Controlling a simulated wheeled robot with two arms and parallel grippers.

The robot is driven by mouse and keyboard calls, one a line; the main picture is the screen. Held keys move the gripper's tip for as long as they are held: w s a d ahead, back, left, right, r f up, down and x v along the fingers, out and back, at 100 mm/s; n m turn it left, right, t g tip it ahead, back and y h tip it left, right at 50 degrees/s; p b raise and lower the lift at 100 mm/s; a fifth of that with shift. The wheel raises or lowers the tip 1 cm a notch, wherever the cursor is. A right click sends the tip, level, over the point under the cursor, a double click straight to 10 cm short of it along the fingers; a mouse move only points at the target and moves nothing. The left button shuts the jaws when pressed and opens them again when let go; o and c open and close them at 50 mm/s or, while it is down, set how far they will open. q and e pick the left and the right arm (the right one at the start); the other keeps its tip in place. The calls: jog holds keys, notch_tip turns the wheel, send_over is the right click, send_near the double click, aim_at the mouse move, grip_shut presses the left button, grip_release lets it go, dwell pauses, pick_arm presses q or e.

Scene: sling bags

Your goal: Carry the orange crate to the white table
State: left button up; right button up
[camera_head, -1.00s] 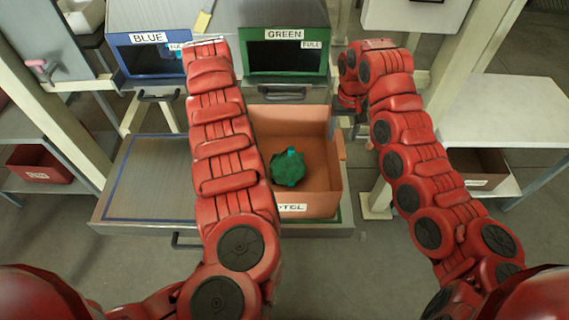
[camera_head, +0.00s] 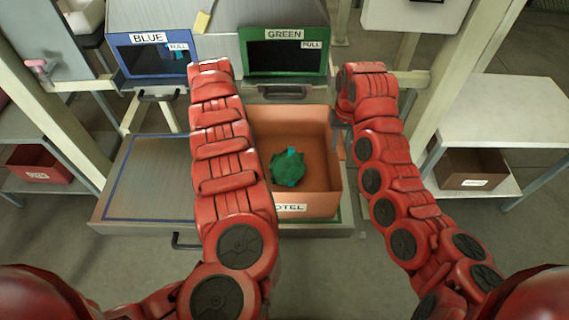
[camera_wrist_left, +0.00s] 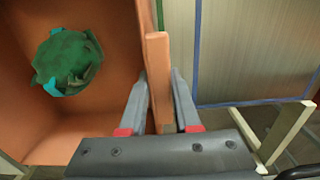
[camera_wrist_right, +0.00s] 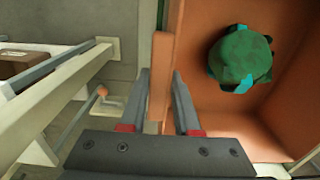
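The orange crate (camera_head: 325,140) stands on the metal surface under the GREEN unit, with a crumpled green bag with teal parts (camera_head: 287,168) inside. The left wrist view shows my left gripper (camera_wrist_left: 159,85) with its fingers on either side of the crate's upright wall edge. The right wrist view shows my right gripper (camera_wrist_right: 161,85) likewise around the opposite wall edge. Both grippers look open, with narrow gaps beside the wall. In the head view my left arm hides the crate's left side and its own gripper; the right fingers (camera_head: 345,122) are partly hidden. The white table (camera_head: 505,112) is at the right.
The metal surface (camera_head: 150,180) left of the crate is bare. The BLUE bin unit (camera_head: 150,62) and GREEN bin unit (camera_head: 284,50) stand behind. A brown box (camera_head: 470,168) sits on the shelf below the white table. A pale post (camera_head: 455,75) rises between crate and table.

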pick_arm(q)
grip_shut()
pick_arm(e)
grip_shut()
dwell(0.8)
